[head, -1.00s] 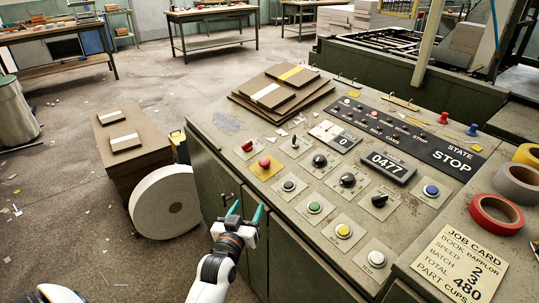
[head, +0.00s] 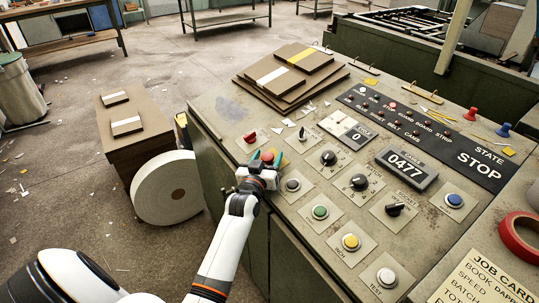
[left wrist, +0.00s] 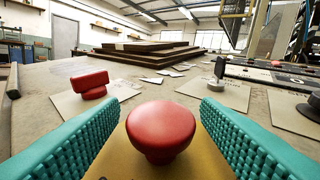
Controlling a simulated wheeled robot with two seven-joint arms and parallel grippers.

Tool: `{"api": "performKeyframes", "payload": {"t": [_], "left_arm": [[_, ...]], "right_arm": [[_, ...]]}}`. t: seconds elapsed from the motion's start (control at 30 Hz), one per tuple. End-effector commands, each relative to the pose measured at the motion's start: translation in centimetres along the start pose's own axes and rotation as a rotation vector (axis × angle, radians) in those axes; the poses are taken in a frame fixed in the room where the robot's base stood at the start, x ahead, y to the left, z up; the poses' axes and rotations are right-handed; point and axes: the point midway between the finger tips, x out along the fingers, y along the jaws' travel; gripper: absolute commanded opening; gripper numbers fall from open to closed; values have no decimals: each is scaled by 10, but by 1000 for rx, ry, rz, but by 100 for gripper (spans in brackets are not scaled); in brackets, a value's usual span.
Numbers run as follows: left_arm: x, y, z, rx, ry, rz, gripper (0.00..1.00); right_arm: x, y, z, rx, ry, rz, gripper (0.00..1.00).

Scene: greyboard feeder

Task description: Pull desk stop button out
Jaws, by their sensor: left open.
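The red mushroom-shaped desk stop button (left wrist: 161,130) stands on a yellow plate (left wrist: 207,159) between the two teal finger pads of my left gripper in the left wrist view. In the head view the button (head: 268,156) shows just beyond my left gripper (head: 268,160), which partly hides it and its plate. My left gripper is open, with a finger on each side of the button and a visible gap to its head. My right gripper is not in view.
A red switch knob (head: 250,137) sits just beyond the button; it also shows in the left wrist view (left wrist: 90,84). A black knob (head: 302,133) is to its right. Stacked greyboards (head: 290,75) lie at the panel's back.

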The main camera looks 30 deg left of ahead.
Motion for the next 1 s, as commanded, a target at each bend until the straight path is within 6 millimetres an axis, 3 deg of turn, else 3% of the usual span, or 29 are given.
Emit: {"api": "performKeyframes", "payload": {"t": [0.17,0.5,0.83,1.0], "left_arm": [[16,0,0,0,-1,0,57],[19,0,0,1,0,0,56],[19,0,0,0,0,0,2],[18,0,3,0,1,0,0]], "right_arm": [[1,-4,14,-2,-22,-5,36],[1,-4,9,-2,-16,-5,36],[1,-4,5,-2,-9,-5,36],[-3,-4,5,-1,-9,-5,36]]}}
